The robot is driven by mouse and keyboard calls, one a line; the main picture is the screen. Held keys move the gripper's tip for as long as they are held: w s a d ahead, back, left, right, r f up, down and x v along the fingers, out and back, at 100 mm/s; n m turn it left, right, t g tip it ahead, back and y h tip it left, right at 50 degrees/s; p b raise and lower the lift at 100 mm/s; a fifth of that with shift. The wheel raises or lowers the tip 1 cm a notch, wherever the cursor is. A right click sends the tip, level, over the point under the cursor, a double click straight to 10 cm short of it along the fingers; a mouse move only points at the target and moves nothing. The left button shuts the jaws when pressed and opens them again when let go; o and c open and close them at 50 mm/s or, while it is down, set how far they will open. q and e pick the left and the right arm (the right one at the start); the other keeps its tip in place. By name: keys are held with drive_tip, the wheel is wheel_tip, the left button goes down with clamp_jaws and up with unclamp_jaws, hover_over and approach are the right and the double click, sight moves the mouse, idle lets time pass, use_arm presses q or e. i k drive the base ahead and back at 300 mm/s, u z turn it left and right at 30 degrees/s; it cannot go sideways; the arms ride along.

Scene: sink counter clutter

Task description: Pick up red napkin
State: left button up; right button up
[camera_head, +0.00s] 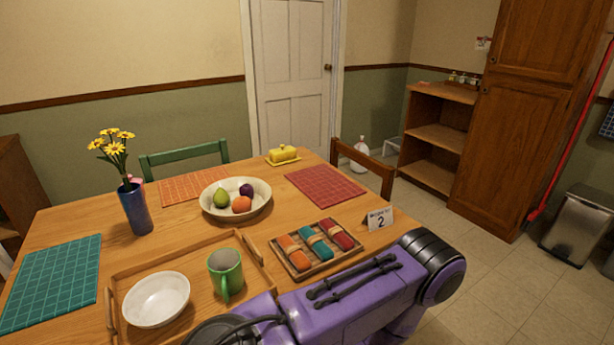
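The red napkin (336,235) is rolled up with a pale band around its middle. It is the rightmost of three rolled napkins lying side by side in a small wooden tray (322,266). A teal napkin (314,243) lies in the middle and an orange napkin (293,253) at the left. The red napkin is fully visible. One of my purple arms crosses the front of the picture, just nearer than the napkin tray. Neither of my grippers shows, so their states cannot be seen.
A number card (380,219) stands right of the napkin tray. A larger wooden tray (178,262) on the left holds a white bowl (157,299) and a green mug (225,273). A fruit bowl (236,209) and flower vase (135,209) stand behind. The red placemat (325,186) is bare.

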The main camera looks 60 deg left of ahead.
sight(335, 233)
drive_tip(key=u, duration=1.4)
